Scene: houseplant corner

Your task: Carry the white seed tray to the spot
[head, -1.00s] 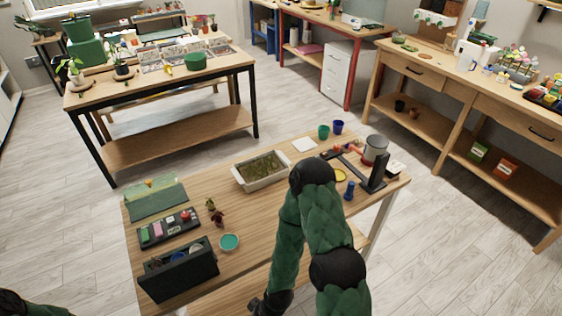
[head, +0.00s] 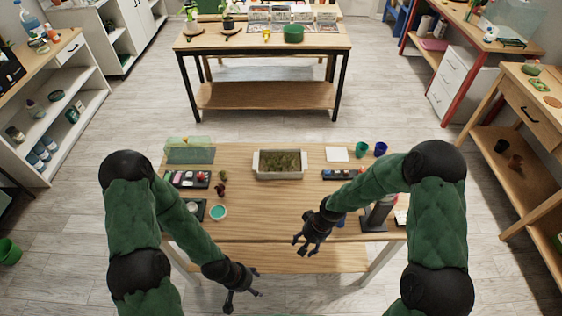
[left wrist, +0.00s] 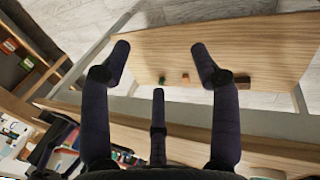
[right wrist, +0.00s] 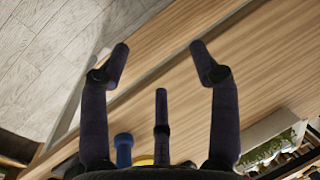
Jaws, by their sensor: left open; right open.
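The white seed tray (head: 280,176), filled with green-brown growth, sits on the wooden table (head: 262,222), toward its far edge. Part of it shows at the lower right of the right wrist view (right wrist: 262,131). A flat white square (head: 337,154) lies to its right; I cannot tell whether it is the spot. My left gripper (head: 243,300) is open and empty in front of the table's near edge. My right gripper (head: 303,244) is open and empty near the table's front edge, apart from the tray and nearer to me.
A teal dish (head: 218,212), small plants and a dark set of pots (head: 188,179) stand on the left of the table. Blue and green cups (head: 362,148) and a dark stand (head: 376,216) are on the right. The table's middle front is clear. A workbench (head: 262,42) stands beyond.

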